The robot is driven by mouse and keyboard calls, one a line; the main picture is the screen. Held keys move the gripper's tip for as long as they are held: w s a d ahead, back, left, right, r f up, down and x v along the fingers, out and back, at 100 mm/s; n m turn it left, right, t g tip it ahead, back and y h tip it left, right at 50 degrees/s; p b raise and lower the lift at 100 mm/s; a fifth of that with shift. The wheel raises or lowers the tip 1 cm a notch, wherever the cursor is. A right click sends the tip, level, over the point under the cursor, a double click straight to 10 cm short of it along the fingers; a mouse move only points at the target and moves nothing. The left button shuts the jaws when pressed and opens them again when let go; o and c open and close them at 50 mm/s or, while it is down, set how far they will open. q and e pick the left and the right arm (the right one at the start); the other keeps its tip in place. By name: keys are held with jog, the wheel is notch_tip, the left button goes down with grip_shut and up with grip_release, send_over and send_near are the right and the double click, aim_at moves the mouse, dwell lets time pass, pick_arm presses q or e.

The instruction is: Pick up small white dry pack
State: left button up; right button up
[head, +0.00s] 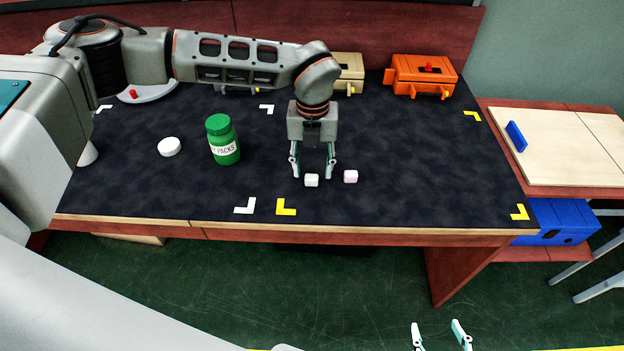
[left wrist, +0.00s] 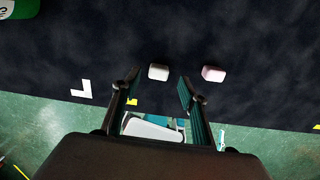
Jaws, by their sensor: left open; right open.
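The small white dry pack (head: 311,180) lies on the dark mat near the table's front edge. In the left wrist view the white pack (left wrist: 159,72) lies just beyond the fingertips, between their lines. My left gripper (head: 313,174) is open above and just behind the white pack, with nothing between its fingers. A pink pack (head: 350,176) lies to the right of the white one, and the pink pack also shows in the left wrist view (left wrist: 213,74). My right gripper (head: 440,330) is open and empty, low in front of the table.
A green bottle (head: 223,140) stands on the mat to the left, with a white round lid (head: 169,147) beside it. An orange box (head: 421,76) and a beige box (head: 349,73) stand at the back. The mat's right half is clear.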

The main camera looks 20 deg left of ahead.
aim_at(312, 176)
pick_arm(q)
jog(key=f, duration=0.3)
jog(key=shift+a+f, duration=0.2)
jog(key=shift+f, duration=0.05)
jog(key=shift+r, duration=0.1)
jog(key=c, duration=0.9)
jog(key=shift+r, duration=0.1)
